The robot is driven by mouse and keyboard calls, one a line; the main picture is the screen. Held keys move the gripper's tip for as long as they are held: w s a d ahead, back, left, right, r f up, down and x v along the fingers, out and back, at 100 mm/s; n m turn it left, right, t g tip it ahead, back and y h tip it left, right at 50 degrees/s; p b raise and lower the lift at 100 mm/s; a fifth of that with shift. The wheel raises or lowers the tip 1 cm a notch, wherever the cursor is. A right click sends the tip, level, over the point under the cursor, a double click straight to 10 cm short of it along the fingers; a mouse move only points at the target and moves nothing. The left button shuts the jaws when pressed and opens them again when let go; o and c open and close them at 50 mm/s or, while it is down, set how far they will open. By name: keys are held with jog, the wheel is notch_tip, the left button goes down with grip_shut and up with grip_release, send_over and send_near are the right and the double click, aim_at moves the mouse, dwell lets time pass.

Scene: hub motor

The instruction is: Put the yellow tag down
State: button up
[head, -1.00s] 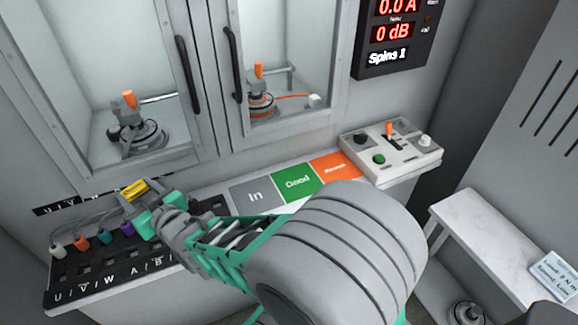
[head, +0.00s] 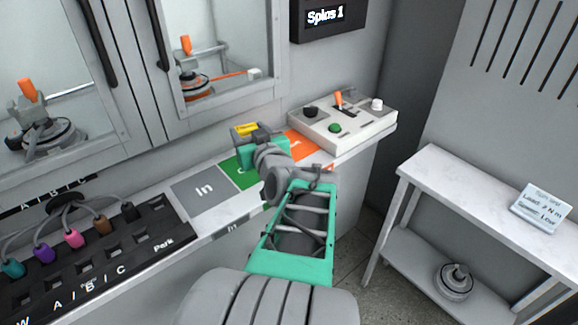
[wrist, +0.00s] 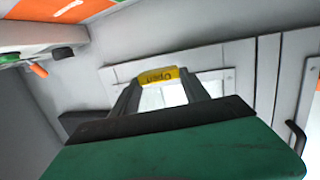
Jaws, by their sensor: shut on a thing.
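The yellow tag (head: 247,128) is held up in front of the cabinet's lower wall, over the far edge of the green and orange ledge squares. My gripper (head: 251,131) is shut on it. In the wrist view the tag (wrist: 158,76) sits across the tips of the two fingers, with dark lettering that appears upside down. My gripper and wrist hide part of the green square (head: 237,169) and of the orange square (head: 303,146). I cannot tell how high the tag is above the ledge.
A grey "In" square (head: 203,191) lies clear on the ledge at left. A control box (head: 362,133) with an orange lever stands at right. The black connector panel (head: 105,258) with several plugs is at lower left. A side shelf (head: 450,183) holds a card (head: 541,208).

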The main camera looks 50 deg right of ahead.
aim_at(292, 147)
jog(key=s+d+f+m+g+h+b, duration=0.15)
jog(key=s+d+b, duration=0.25)
jog(key=s+d, duration=0.45)
jog(key=w+d+f+b, duration=0.2)
jog(key=w+d+f, duration=0.3)
jog(key=shift+w+d+f, duration=0.25)
jog(key=shift+w+f, duration=0.1)
jog(key=d+f, duration=0.1)
jog(key=w+d+f+b, duration=0.1)
jog(key=w+d+f, duration=0.1)
jog(key=f, duration=0.1)
jog(key=shift+w+f, duration=0.1)
jog(key=shift+w, duration=0.15)
jog(key=shift+f+b, duration=0.6)
jog(key=shift+f, duration=0.85)
jog(key=shift+f, duration=0.15)
jog(key=o, duration=1.3)
